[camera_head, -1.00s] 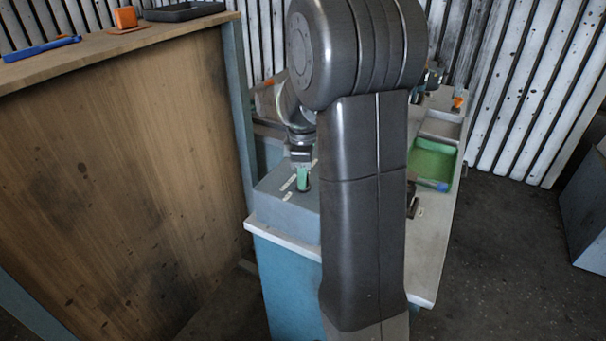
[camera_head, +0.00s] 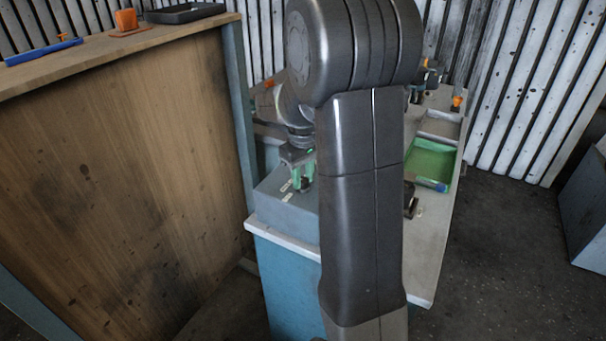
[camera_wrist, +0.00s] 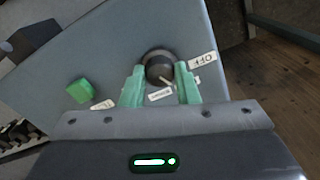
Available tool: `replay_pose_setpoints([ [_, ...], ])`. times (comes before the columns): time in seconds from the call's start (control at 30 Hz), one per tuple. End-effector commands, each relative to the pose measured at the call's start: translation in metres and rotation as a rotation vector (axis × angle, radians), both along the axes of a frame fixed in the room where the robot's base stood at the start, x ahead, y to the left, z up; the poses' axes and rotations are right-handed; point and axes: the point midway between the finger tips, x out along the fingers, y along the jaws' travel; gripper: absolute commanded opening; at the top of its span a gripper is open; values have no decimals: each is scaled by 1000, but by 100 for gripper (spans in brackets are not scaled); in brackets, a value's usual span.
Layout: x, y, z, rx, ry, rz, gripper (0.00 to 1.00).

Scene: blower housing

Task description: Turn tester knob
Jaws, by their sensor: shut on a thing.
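The tester (camera_head: 283,212) is a grey-blue box on the near left corner of the bench. Its dark round knob (camera_wrist: 159,66) with a pale pointer line shows in the wrist view, on the tester's top face. Labels surround it, one reading OFF (camera_wrist: 202,60) upside down. My gripper (camera_wrist: 160,82) has green fingers, one on each side of the knob, and is shut on it. In the head view my gripper (camera_head: 302,178) points down onto the tester top, and the knob is mostly hidden by the fingers. A green square piece (camera_wrist: 79,91) sits on the same face.
A wooden-panelled counter (camera_head: 120,170) with a blue tool (camera_head: 43,50), an orange item (camera_head: 126,20) and a dark tray (camera_head: 185,12) stands at the left.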

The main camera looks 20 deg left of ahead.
Motion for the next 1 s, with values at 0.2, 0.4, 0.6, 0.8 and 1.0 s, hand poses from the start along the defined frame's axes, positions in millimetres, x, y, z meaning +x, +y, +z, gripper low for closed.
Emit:
replay_pose_setpoints([
  [0.2, 0, 0, 1, 0, -1, -206, 5],
  [0.4, 0, 0, 1, 1, -2, -395, 5],
  [0.6, 0, 0, 1, 1, -2, -585, 5],
  [0.8, 1, 0, 1, 2, -1, -775, 5],
  [1.0, 1, 0, 1, 2, -1, -965, 5],
])
